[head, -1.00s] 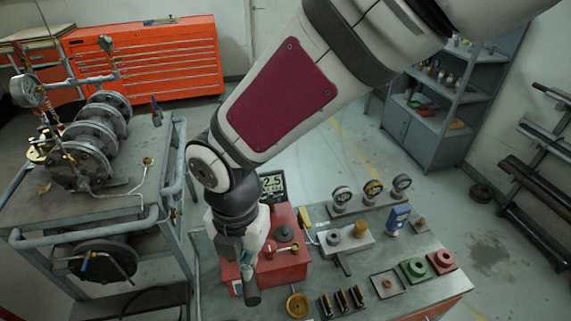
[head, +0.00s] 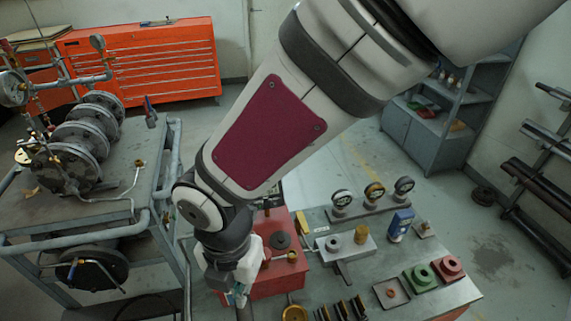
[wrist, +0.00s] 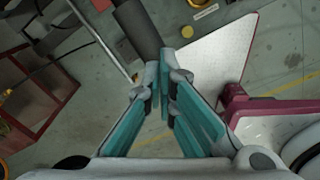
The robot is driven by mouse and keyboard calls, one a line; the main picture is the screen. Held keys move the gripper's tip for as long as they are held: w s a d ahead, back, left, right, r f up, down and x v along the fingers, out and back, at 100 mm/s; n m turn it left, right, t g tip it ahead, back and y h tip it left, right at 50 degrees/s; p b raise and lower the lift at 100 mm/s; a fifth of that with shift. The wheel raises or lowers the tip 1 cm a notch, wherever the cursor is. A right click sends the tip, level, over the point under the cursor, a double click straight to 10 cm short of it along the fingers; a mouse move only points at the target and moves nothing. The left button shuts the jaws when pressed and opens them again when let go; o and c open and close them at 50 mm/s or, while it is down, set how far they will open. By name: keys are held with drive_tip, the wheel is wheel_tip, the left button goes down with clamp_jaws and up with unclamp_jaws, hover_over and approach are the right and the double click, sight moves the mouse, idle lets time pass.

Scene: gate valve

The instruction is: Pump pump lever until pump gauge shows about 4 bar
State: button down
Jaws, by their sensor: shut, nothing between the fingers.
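My gripper (head: 238,294) is low at the near left end of the grey bench, in front of the red box (head: 280,278). In the wrist view my gripper (wrist: 161,72) has its teal-padded fingers together, with nothing held. A dark cylindrical bar, which looks like the pump lever's grip (wrist: 136,28), lies just beyond the fingertips; whether they touch it I cannot tell. In the head view my gripper and wrist hide most of the lever. The digital readout behind the red box is covered by my arm, so its value cannot be read.
A pipe cart (head: 90,206) with a dial gauge (head: 13,88) stands close on the left.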

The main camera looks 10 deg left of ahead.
drive_tip(key=shift+f+b, duration=1.55)
drive_tip(key=shift+f, duration=0.7)
drive_tip(key=shift+r, duration=0.15)
drive_tip(key=r+p, duration=0.3)
drive_tip(key=r, duration=0.1)
drive_tip(key=r+p, duration=0.4)
drive_tip(key=shift+s+r, duration=0.2)
drive_tip(key=shift+r, duration=0.2)
drive_tip(key=shift+r+p, duration=0.3)
drive_tip(key=shift+p, duration=0.15)
drive_tip(key=shift+w, duration=0.2)
drive_tip(key=shift+r, duration=0.1)
